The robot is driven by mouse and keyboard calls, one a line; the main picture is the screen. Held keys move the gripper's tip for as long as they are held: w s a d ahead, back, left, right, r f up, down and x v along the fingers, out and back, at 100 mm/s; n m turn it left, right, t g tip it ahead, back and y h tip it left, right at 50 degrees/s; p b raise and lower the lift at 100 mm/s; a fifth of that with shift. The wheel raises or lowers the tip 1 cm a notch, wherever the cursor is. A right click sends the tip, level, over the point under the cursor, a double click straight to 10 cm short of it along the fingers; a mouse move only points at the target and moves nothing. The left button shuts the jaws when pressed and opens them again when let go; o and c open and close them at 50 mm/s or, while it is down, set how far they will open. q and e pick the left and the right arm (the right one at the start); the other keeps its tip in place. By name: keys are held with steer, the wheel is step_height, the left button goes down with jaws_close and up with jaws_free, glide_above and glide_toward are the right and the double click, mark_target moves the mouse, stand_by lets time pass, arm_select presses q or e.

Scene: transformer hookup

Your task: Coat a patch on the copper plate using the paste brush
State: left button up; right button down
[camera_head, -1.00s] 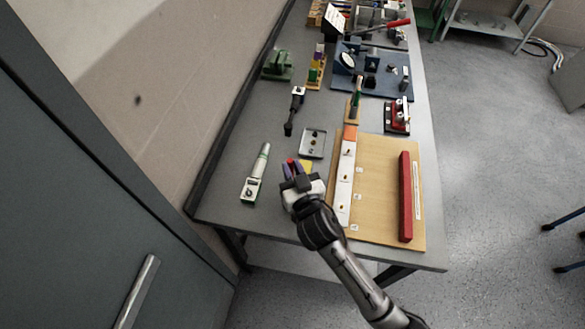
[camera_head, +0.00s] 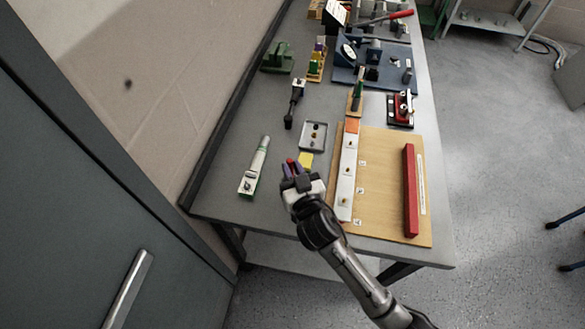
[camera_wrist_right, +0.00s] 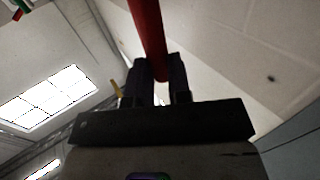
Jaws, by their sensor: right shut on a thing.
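My right gripper (camera_head: 292,171) is over the near part of the bench, left of the wooden board. It is shut on a red rod-like handle (camera_wrist_right: 147,35), which stands between its fingers in the right wrist view. This may be the paste brush; its bristles are not clear. Its red end (camera_head: 291,162) shows small in the head view. A pale strip (camera_head: 347,180) with several dark spots lies on the board, with a copper-orange end piece (camera_head: 351,126) at its far end. I cannot tell surely which part is the copper plate. My left gripper is not in view.
A small yellow piece (camera_head: 306,159) lies just beyond my gripper, near a grey square tray (camera_head: 313,136). The wooden board (camera_head: 384,190) carries a red bar (camera_head: 410,190). A pale cylindrical tool (camera_head: 255,166) lies left. A black-handled tool (camera_head: 294,103) lies farther back.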

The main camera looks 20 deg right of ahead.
steer(key=shift+f, duration=0.2)
stand_by(0.5)
steer(key=shift+f+b, duration=0.35)
steer(key=shift+b, duration=0.05)
stand_by(0.3)
steer(key=shift+f, duration=0.15)
stand_by(0.7)
step_height(320, 180, up, 2)
steer(key=shift+r+p, duration=0.2)
steer(key=shift+p, duration=1)
step_height(320, 180, up, 5)
steer(key=p, duration=0.4)
steer(key=shift+f+p, duration=0.1)
steer(key=shift+p, duration=0.2)
